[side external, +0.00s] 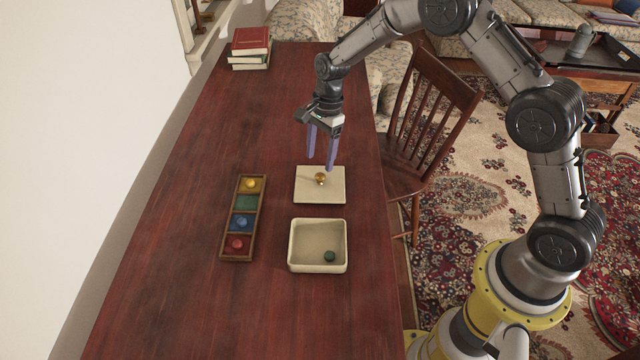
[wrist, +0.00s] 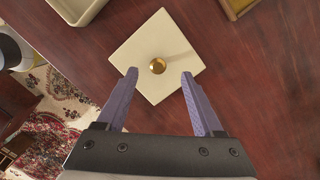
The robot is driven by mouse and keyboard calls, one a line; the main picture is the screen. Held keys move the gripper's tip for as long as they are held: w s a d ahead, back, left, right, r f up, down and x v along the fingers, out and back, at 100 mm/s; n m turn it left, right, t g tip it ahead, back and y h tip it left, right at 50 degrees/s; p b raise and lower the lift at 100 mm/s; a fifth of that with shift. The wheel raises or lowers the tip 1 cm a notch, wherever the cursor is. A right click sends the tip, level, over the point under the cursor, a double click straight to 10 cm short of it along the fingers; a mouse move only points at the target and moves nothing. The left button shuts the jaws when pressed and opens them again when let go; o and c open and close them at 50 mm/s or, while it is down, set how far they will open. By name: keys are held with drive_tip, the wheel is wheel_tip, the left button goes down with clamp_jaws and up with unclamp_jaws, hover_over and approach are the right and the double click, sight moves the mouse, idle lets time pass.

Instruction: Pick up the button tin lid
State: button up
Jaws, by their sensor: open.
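The button tin lid (side external: 308,193) is a flat cream square with a round gold knob (side external: 320,179) at its middle. It lies flat on the dark red table. In the wrist view the lid (wrist: 143,47) is ahead of my fingertips, and its knob (wrist: 157,66) shows between them. My gripper (side external: 321,165) is open and empty, with its purple fingers pointing down just above the far part of the lid. The open cream tin (side external: 291,250) stands nearer the camera and holds one dark green button (side external: 329,256).
A narrow wooden tray (side external: 225,238) left of the tin has compartments with yellow, green, blue and red buttons. Stacked books (side external: 250,45) lie at the table's far end. A wooden chair (side external: 432,105) stands against the right edge. The table's left side is clear.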

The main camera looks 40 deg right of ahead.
sight(320, 175)
drive_tip(key=shift+s+f, duration=0.15)
drive_tip(key=shift+f, duration=2.65)
clamp_jaws()
